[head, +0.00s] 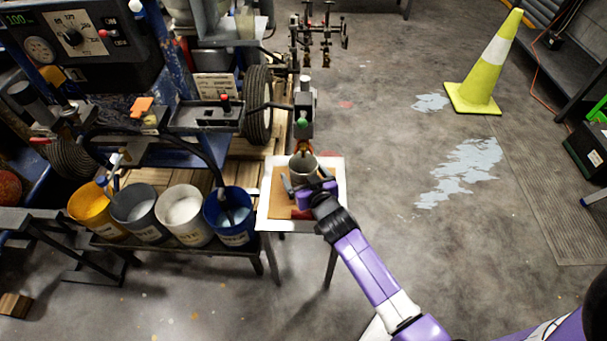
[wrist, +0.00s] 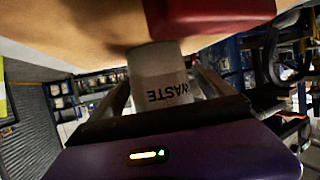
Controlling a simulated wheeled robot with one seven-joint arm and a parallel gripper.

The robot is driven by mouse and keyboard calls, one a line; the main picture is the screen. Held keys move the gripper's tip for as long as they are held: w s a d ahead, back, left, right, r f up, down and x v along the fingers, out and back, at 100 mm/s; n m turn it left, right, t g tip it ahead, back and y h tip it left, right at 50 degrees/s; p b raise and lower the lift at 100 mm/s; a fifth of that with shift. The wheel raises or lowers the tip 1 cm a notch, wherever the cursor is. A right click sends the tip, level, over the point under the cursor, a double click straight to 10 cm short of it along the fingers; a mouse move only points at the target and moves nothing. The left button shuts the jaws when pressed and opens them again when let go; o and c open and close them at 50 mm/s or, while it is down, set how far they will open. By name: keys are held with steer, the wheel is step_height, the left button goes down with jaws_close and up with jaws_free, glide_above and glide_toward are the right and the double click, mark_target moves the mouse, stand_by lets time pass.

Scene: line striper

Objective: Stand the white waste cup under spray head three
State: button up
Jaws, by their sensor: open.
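The waste cup (head: 302,168) stands upright on a brown board on a small white-edged stand. Its opening is just below the orange tip of a spray head (head: 303,146); no number is readable on that head. In the wrist view the white cup (wrist: 157,72) appears upside down, with "WASTE" printed on it. My gripper (head: 303,182) is open at the cup's near side. In the wrist view its two fingers (wrist: 165,80) lie on either side of the cup. I cannot tell whether either finger touches it.
A red block (wrist: 210,14) is close to the cup. Yellow (head: 97,212), grey, white and blue (head: 230,222) buckets stand left of the stand (head: 266,215). The striper's wheel (head: 259,105) is behind. A yellow cone (head: 481,75) stands far right; the floor between is clear.

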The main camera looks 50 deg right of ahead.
steer(key=v, duration=1.1)
steer(key=shift+s+a+r, duration=0.15)
steer(key=shift+s, duration=0.15)
steer(key=s+a+r+n+t+y, duration=0.1)
steer(key=s+a+r+n+y, duration=0.2)
steer(key=s+a, duration=0.5)
steer(key=s+a+r+n+t+y, duration=0.1)
steer(key=s+a+r+y, duration=0.1)
steer(key=s+a+r, duration=0.45)
steer(key=s+a+r+n+t+y, duration=0.1)
steer(key=s+a+r+n, duration=0.1)
steer(key=s+r, duration=0.4)
steer(key=shift+s+a+r+y, duration=0.2)
steer(key=shift+s+a+y, duration=0.15)
steer(key=shift+s, duration=0.4)
step_height(320, 180, up, 2)
steer(key=p, duration=0.3)
steer(key=shift+r, duration=0.15)
